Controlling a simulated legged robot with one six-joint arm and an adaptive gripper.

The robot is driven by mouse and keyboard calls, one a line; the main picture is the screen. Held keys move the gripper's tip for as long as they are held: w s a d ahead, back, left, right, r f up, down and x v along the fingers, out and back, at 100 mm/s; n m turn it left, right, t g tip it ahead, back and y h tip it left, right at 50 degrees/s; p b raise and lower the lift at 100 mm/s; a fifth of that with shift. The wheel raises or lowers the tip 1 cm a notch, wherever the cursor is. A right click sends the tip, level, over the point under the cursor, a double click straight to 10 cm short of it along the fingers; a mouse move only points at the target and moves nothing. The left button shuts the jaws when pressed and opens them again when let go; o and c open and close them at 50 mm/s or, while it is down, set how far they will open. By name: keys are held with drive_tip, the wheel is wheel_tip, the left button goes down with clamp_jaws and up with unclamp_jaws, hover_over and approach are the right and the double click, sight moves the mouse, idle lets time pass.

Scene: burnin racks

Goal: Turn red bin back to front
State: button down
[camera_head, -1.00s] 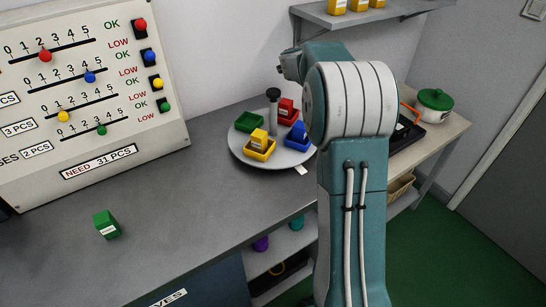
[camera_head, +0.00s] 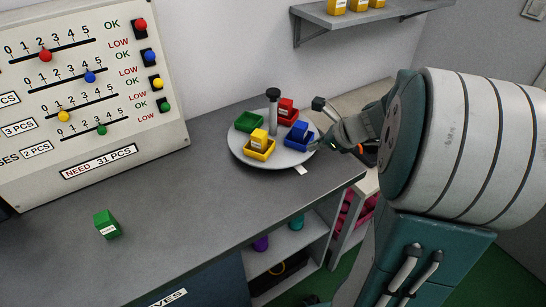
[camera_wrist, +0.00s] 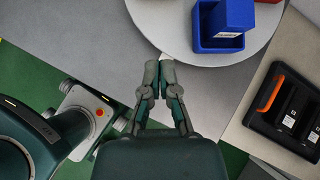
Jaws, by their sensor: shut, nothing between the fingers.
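The red bin (camera_head: 284,120) sits at the back right of a round grey turntable (camera_head: 240,152), with a red block (camera_head: 286,104) in it. Only a sliver of red shows at the top edge of the wrist view (camera_wrist: 268,1). My gripper (camera_wrist: 159,70) is shut and empty, its fingertips together just outside the turntable rim. In the head view my gripper (camera_head: 322,143) is at the turntable's right side, close to the blue bin (camera_head: 296,144). The blue bin also shows in the wrist view (camera_wrist: 204,42), between my fingers and the red bin.
A yellow bin (camera_head: 260,154) and a green bin (camera_head: 249,122) share the turntable, around a dark-topped post (camera_head: 273,97). A black tray (camera_wrist: 262,126) with an orange handle lies to the right. A green block (camera_head: 107,224) stands on the open bench at left.

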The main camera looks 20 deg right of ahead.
sight(266, 160)
drive_tip(key=shift+m+y, duration=0.3)
drive_tip(key=shift+y, duration=0.2)
drive_tip(key=w+a+f, duration=0.1)
drive_tip(key=a+f, duration=0.1)
drive_tip(key=w+a+f, duration=0.1)
drive_tip(key=f, duration=0.1)
drive_tip(key=w+a+f, duration=0.1)
drive_tip(key=a+f, duration=0.1)
drive_tip(key=f, duration=0.1)
drive_tip(key=shift+w+a, duration=0.2)
drive_tip(key=shift+a, duration=0.1)
drive_tip(key=w+a, duration=0.2)
drive_tip(key=shift+w+f, duration=0.1)
drive_tip(key=shift+w, duration=0.3)
drive_tip(key=shift+w+a, duration=0.3)
drive_tip(key=shift+w, duration=0.05)
drive_tip(key=shift+w, duration=0.1)
